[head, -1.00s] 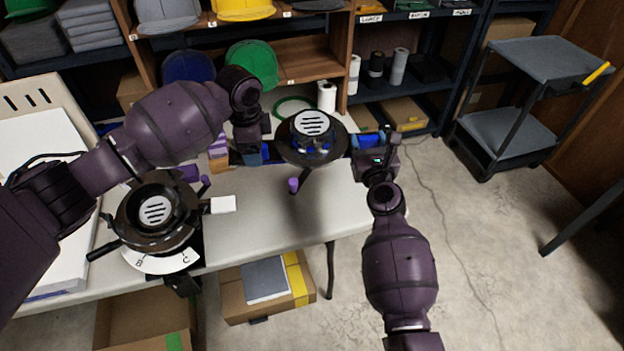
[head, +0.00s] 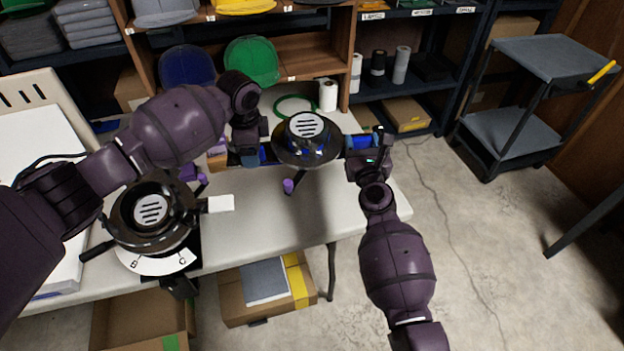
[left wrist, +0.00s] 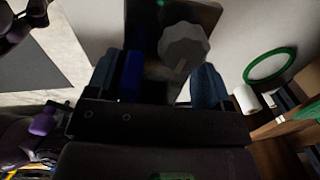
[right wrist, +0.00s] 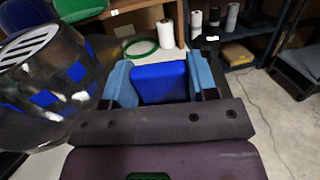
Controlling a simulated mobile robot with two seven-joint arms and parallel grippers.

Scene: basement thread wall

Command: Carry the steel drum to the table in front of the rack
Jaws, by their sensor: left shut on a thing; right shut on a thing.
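The steel drum (head: 305,150), a shiny round body with a slotted pale disc on top, is held between my two grippers over the far right part of the white table (head: 262,222). Blue diamond marks show on the drum in the right wrist view (right wrist: 75,72). My left gripper (head: 258,154) is shut on a blue grip piece at its left side, seen in the left wrist view (left wrist: 131,76). My right gripper (head: 364,145) is shut on a blue block at its right side, seen in the right wrist view (right wrist: 158,83).
A similar slotted device (head: 150,212) stands on the table's left, beneath my left arm. The rack (head: 340,50) with caps and rolls stands behind. A green ring (head: 294,104) lies near its foot. A grey cart (head: 520,135) is at right; boxes (head: 265,292) are under the table.

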